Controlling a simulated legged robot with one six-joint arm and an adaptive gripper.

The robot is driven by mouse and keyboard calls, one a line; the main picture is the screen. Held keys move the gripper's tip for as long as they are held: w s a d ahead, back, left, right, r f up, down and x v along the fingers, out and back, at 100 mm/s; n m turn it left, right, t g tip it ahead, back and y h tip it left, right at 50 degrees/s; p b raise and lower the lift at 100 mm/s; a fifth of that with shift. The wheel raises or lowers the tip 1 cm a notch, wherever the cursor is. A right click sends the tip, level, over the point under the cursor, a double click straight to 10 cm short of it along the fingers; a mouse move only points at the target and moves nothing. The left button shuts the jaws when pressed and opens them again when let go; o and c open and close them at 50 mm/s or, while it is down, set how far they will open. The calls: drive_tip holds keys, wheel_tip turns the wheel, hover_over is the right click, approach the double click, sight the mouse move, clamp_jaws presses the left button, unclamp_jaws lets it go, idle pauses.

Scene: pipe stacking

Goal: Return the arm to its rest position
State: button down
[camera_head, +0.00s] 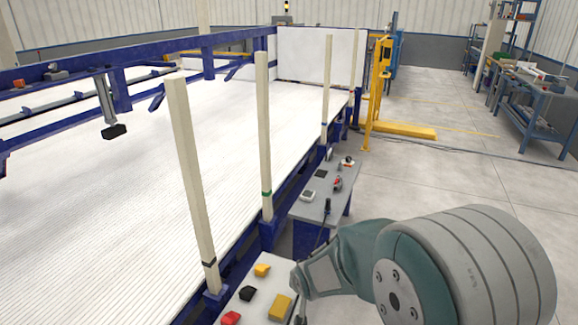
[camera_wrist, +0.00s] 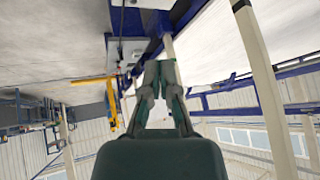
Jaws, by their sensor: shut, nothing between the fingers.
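My gripper (camera_wrist: 160,70) shows in the wrist view, with its fingers drawn together and nothing between them. The wrist view is turned over, with the floor at the top and the walls below. In the camera_head view my arm fills the lower right, bent over the floor beside the work platform. The gripper's fingertips cannot be made out there.
A ribbed white platform (camera_head: 100,200) with a blue frame fills the left. Pale upright posts (camera_head: 193,185) line its near edge. A grey table (camera_head: 325,195) with small parts stands close to my arm. A yellow stand (camera_head: 378,90) is farther back. Open floor (camera_head: 450,160) lies right.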

drive_tip(key=s+d+r, duration=0.4)
drive_tip(key=d+r, duration=0.1)
drive_tip(key=r, duration=0.3)
drive_tip(key=s+d+r, duration=0.2)
drive_tip(key=s+r, duration=0.1)
drive_tip(key=s, duration=0.4)
drive_tip(key=s+d+r+g+h, duration=0.1)
drive_tip(key=s+d+r, duration=0.2)
drive_tip(key=s, duration=0.3)
drive_tip(key=s+d+r+h, duration=0.1)
drive_tip(key=s+d+r, duration=0.2)
drive_tip(key=s, duration=0.4)
drive_tip(key=shift+s+d+r+g, duration=0.25)
drive_tip(key=shift+s+r+g, duration=0.15)
drive_tip(key=shift+r, duration=0.3)
drive_tip(key=shift+w, duration=0.1)
